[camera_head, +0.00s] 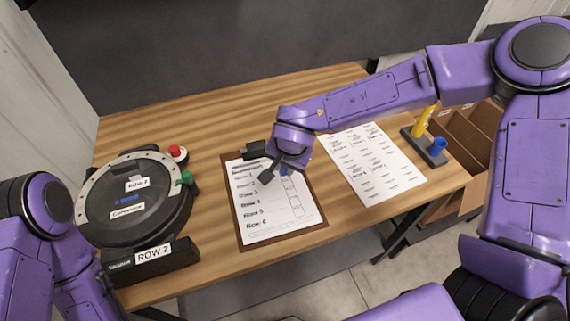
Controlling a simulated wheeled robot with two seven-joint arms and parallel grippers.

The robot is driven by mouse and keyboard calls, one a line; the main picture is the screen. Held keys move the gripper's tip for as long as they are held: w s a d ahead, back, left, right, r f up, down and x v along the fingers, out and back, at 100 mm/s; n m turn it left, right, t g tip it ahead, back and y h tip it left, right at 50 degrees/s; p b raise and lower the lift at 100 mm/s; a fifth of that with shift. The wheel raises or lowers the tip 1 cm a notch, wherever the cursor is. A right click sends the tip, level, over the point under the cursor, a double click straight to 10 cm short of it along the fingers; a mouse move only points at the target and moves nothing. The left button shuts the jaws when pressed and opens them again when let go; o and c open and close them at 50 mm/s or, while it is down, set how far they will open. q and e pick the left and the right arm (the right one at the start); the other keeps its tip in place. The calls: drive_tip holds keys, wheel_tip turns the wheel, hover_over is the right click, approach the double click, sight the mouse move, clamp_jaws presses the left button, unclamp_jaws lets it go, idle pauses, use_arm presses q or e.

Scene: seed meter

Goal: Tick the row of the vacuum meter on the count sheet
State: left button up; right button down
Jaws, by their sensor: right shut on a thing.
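The count sheet (266,222) lies on a brown clipboard (318,222) on the table. Its printed rows run from Row 1 to Row 6, with a column of boxes at the right. My right gripper (279,170) is over the upper part of the sheet, shut on a small blue pen (284,170) that is mostly hidden by the fingers. I cannot tell whether the tip touches the paper. The round dark meter (125,207) stands at the left, with a front plate (153,253) reading ROW 2. My left gripper is out of view.
A second printed sheet (405,178) lies right of the clipboard. A pen stand (424,147) with a yellow pen (422,121) and a blue holder is at the right, near cardboard bins (474,125). Red (177,152) and green (185,178) knobs sit by the meter.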

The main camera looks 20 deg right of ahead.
drive_tip(key=shift+f, duration=0.35)
idle(0.5)
drive_tip(key=shift+w+d+p, duration=0.1)
drive_tip(key=shift+d+p, duration=0.1)
drive_tip(key=shift+p, duration=0.45)
drive_tip(key=shift+w+d+p, duration=0.2)
drive_tip(key=shift+d+p, duration=0.1)
drive_tip(key=shift+p, duration=0.35)
drive_tip(key=shift+w+d+p, duration=0.15)
drive_tip(key=shift+d+p, duration=0.1)
drive_tip(key=shift+p, duration=0.5)
